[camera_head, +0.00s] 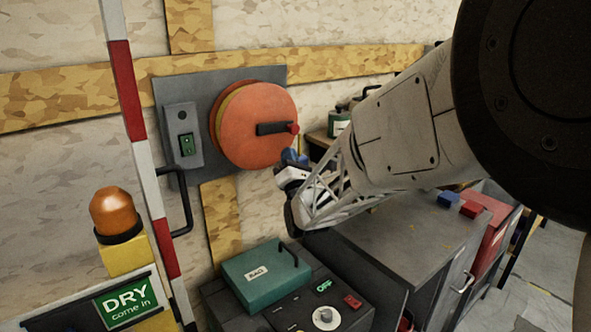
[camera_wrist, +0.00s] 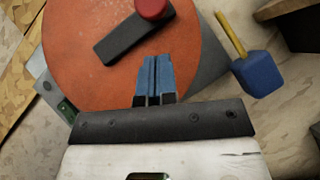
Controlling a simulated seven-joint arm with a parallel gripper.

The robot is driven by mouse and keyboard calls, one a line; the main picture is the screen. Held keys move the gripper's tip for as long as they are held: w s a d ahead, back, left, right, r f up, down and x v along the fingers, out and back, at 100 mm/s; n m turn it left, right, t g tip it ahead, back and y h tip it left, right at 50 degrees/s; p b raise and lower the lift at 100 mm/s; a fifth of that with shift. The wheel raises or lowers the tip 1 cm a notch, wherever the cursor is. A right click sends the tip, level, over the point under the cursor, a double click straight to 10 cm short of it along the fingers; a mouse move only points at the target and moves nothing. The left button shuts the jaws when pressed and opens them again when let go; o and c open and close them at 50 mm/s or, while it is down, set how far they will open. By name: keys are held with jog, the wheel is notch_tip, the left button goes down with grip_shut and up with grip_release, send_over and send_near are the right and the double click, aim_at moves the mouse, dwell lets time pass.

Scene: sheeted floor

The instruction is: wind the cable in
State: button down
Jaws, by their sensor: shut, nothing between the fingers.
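The orange cable reel (camera_head: 252,140) is on a grey wall plate, with a black crank arm (camera_head: 270,128) ending in a red knob (camera_head: 293,128). In the wrist view the reel (camera_wrist: 90,60) fills the upper left, with the crank arm (camera_wrist: 135,32) and red knob (camera_wrist: 152,8) above my fingers. A short yellow cable (camera_wrist: 230,35) ends in a blue block (camera_wrist: 257,74), right of the reel. My gripper (camera_wrist: 153,60) is shut and empty, its blue fingertips in front of the reel's lower part, below the crank. In the head view the forearm partly hides my gripper.
A grey box with a green switch (camera_head: 186,145) is left of the reel. A red-white pole (camera_head: 138,140) and black handle (camera_head: 187,205) stand further left. Below are a teal BAG case (camera_head: 262,272) and a grey cabinet (camera_head: 390,240) carrying small blocks.

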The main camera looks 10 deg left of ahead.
jog(key=shift+w+d+r, duration=0.2)
jog(key=shift+w+r, duration=0.05)
jog(key=shift+r, duration=0.25)
jog(key=shift+w+d+r, duration=0.15)
jog(key=shift+w+r, duration=0.1)
jog(key=shift+r, duration=0.3)
jog(key=shift+w+d+r, duration=0.2)
jog(key=shift+w+r, duration=0.05)
jog(key=shift+r, duration=0.25)
jog(key=shift+w+d+r, duration=0.15)
jog(key=shift+w+r, duration=0.1)
jog(key=shift+r, duration=0.65)
send_near(294, 133)
notch_tip(294, 133, down, 5)
jog(key=s, duration=0.2)
jog(key=shift+s+f, duration=0.25)
jog(key=shift+s, duration=0.1)
jog(key=shift+d, duration=0.1)
